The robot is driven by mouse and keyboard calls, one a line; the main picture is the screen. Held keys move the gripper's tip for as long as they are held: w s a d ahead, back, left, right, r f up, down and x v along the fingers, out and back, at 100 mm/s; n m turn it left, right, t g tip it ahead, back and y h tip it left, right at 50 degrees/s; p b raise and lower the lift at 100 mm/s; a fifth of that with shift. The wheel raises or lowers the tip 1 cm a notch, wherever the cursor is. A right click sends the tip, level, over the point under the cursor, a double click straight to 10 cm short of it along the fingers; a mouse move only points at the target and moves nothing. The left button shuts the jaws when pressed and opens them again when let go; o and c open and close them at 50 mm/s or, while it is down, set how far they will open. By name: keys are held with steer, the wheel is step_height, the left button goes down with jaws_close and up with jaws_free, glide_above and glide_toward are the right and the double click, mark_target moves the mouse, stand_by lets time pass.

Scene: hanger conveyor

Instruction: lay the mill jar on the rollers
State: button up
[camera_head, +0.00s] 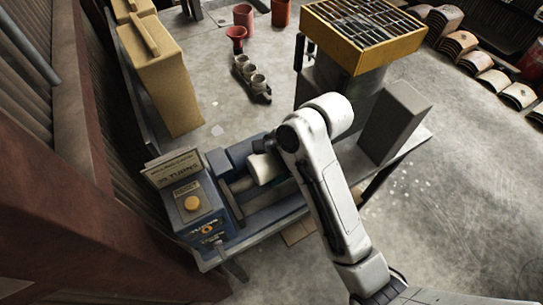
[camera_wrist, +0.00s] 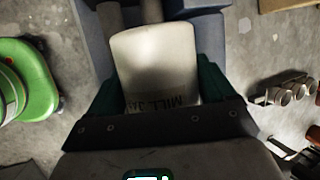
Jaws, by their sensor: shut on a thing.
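The mill jar (camera_wrist: 155,60) is a cream-white cylinder with dark lettering near my gripper in the wrist view. My gripper (camera_wrist: 155,95) is shut on it, with a dark green finger on each side. In the head view the jar (camera_head: 265,168) shows at the blue roller machine, partly hidden by my arm. The rollers (camera_head: 240,184) are grey bars between blue frame parts, and one roller (camera_wrist: 110,15) shows beyond the jar in the wrist view. The jar is over or at the rollers; I cannot tell whether it touches them.
A blue control box (camera_head: 200,208) with a yellow button stands at the rollers' left end. A grey block (camera_head: 394,122) and a yellow-framed grate (camera_head: 362,32) stand to the right. A tan case (camera_head: 160,75) is behind. A green round object (camera_wrist: 25,80) is left in the wrist view.

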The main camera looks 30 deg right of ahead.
steer(key=shift+f, duration=2.4)
steer(key=shift+s+f+b, duration=0.2)
steer(key=shift+f+b, duration=0.25)
steer(key=shift+f, duration=0.35)
steer(key=o, duration=1.5)
steer(key=shift+f, duration=0.1)
steer(key=shift+t, duration=0.3)
steer(key=v, duration=0.4)
steer(key=w+v, duration=0.1)
steer(key=v, duration=0.3)
steer(key=w+r+p+v, duration=0.1)
steer(key=v, duration=0.3)
steer(key=shift+a, duration=0.1)
steer(key=shift+f, duration=0.1)
